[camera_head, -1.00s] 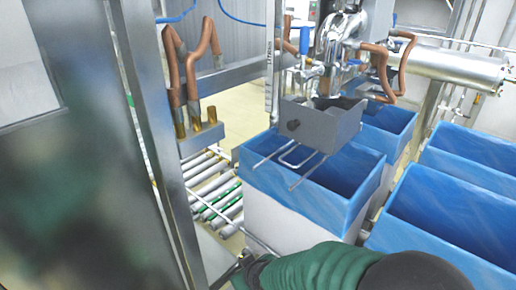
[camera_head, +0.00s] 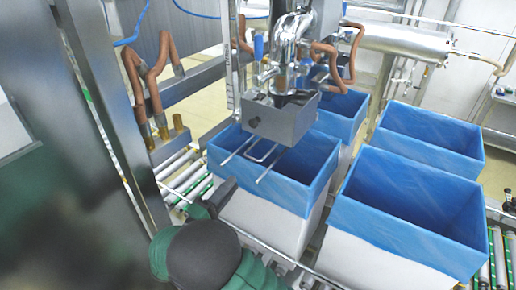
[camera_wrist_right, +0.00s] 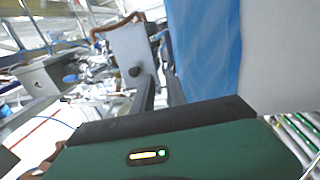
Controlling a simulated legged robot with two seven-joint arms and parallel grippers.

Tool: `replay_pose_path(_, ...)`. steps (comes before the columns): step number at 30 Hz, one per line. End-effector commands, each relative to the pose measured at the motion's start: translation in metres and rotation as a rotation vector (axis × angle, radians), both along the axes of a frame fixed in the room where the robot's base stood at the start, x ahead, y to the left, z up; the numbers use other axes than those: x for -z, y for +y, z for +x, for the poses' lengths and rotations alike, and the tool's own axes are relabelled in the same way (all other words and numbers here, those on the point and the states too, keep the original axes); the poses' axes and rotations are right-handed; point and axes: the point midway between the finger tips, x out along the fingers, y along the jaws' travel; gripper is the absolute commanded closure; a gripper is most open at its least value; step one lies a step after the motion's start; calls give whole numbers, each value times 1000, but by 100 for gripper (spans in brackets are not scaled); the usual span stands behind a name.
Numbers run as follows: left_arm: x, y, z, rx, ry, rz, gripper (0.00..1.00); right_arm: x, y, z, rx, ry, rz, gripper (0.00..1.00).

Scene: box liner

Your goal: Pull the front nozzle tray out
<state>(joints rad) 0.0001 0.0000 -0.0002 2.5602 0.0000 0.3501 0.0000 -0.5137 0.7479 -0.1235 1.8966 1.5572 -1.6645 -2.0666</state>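The front nozzle tray (camera_head: 280,118) is a grey metal box with a dark round knob on its front and wire prongs (camera_head: 262,158) reaching out. It hangs under the filling nozzle, above the front blue-lined box. In the right wrist view the tray (camera_wrist_right: 122,52) and its knob show ahead of the fingers. My right gripper (camera_head: 216,198) is dark, beside the left side of the lined box, below the tray and apart from it. In the wrist view its two fingers (camera_wrist_right: 160,88) stand apart with nothing seen between them. My left gripper is out of view.
The front white box with blue liner (camera_head: 295,190) stands close to my right gripper. More lined boxes (camera_head: 410,205) stand to the right and behind. A metal post (camera_head: 108,110) and copper-coloured pipes (camera_head: 150,85) are on the left. Rollers (camera_head: 185,175) lie below.

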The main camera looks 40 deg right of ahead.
Motion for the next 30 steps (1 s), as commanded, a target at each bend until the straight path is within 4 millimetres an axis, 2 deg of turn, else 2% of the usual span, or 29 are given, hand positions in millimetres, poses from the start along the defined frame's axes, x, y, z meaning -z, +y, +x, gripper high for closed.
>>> replay_pose_path(3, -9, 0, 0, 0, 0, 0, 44, -8, -32, 11, 5, 1, 2, 83)
replay_pose_path(9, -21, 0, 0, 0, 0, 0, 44, -16, -82, 31, 5, -1, 4, 83)
replay_pose_path(15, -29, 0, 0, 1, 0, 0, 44, -24, -117, 47, 2, -2, 1, 83)
replay_pose_path(20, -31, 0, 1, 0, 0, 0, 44, -26, -129, 54, -1, -1, -1, 83)
replay_pose_path(28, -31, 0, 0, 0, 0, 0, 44, -25, -132, 55, -1, -2, 1, 83)
replay_pose_path(30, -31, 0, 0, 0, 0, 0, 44, -24, -134, 55, -1, -1, 2, 92)
